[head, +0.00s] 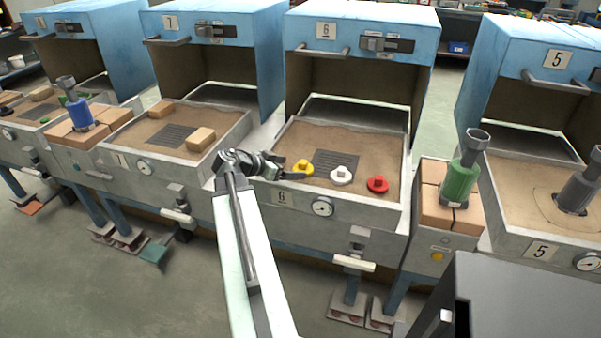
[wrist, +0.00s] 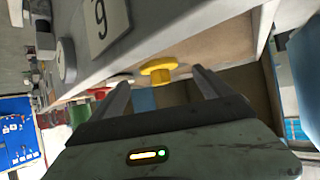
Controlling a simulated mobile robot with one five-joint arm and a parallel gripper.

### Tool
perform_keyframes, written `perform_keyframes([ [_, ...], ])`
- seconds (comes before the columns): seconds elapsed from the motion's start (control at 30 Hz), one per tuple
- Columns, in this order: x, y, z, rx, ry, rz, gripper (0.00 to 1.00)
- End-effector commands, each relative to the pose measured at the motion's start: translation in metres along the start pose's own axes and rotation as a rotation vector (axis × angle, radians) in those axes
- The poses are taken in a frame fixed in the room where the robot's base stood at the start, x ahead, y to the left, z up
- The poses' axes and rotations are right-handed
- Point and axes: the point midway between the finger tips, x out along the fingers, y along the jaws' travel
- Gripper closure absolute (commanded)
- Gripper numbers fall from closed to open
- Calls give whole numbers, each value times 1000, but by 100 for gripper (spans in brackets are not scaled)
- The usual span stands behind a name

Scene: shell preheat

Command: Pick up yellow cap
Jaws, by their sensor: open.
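The yellow cap (head: 302,168) sits on the sandy bed of the station marked 6, at the left of a row of three caps. A white cap (head: 342,175) and a red cap (head: 377,184) stand to its right. My gripper (head: 293,171) reaches over the bed's front left edge, with its fingers close to the yellow cap's left side. In the wrist view the yellow cap (wrist: 158,70) shows beyond and between the two open fingers (wrist: 160,82). Nothing is held. I cannot tell whether a finger touches the cap.
The station's front rim (head: 345,207) with its gauge (head: 322,207) lies below the caps. A dark grate (head: 337,161) is set in the sand behind them. The raised blue hood (head: 362,30) overhangs the back. A green cylinder (head: 461,172) stands on bricks to the right.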

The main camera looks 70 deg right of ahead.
Motion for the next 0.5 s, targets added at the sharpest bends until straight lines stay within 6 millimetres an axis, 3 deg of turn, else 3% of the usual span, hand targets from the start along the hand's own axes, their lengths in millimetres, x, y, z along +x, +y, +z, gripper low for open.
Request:
perform_keyframes([
  [0.17,7,-1,2,-1,0,-2,10],
  [0.4,47,0,6,-1,-1,-1,10],
  [0.5,54,0,4,-2,-1,-3,10],
])
